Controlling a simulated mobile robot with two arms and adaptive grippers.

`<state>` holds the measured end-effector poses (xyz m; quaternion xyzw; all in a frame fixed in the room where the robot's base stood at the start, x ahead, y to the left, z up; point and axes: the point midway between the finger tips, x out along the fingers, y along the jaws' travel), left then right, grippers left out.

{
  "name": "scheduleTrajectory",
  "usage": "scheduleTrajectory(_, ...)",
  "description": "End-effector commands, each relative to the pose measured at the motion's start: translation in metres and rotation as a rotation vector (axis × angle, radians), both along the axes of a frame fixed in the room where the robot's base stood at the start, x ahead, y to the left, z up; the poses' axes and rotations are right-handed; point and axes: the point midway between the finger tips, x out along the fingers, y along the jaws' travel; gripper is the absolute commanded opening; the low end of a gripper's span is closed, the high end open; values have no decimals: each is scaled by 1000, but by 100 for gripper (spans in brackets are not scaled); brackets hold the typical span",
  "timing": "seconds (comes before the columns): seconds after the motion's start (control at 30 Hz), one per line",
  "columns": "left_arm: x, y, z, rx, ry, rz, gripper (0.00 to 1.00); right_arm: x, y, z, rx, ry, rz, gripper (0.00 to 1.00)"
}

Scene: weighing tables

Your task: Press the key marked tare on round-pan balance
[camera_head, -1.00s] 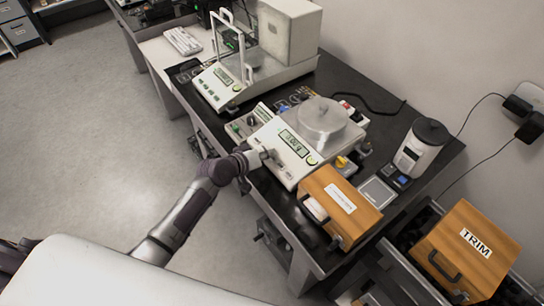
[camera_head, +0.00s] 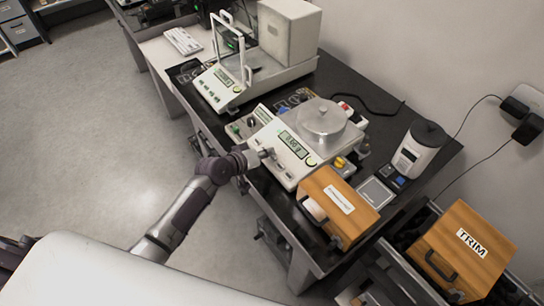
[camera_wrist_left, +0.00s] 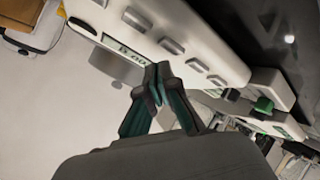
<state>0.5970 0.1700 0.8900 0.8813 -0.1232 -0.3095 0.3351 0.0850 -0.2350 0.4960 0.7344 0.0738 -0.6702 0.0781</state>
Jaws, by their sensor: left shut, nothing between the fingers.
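The round-pan balance (camera_head: 283,165) is a white scale with a lidded round metal pan (camera_head: 322,117) and a lit display (camera_head: 293,144). It stands on the dark table. My left gripper (camera_head: 268,154) is shut and empty, with its tips at the balance's front panel. In the left wrist view its tips (camera_wrist_left: 158,74) overlap the panel beside the display (camera_wrist_left: 124,48) and a row of grey keys (camera_wrist_left: 172,46). Key markings are unreadable, and I cannot tell whether the tips touch the panel. My right gripper is not seen.
An orange-brown box (camera_head: 335,207) stands close to the balance's right. Another balance with a white frame (camera_head: 222,88) stands at left. A white-grey canister (camera_head: 420,150) is at the back right. A box marked TRIM (camera_head: 465,250) is at lower right. The floor at left is clear.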

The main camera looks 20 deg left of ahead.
Motion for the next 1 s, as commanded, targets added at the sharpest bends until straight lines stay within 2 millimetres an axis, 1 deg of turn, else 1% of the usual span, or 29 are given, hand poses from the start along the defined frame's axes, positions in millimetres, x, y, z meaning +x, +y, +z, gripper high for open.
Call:
scheduleTrajectory(0.3,-6,5,31,1,0,0,0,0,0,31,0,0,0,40)
scheduleTrajectory(0.5,-10,8,48,1,0,0,0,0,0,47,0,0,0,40)
scheduleTrajectory(1.0,-11,9,47,0,0,0,0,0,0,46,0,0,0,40)
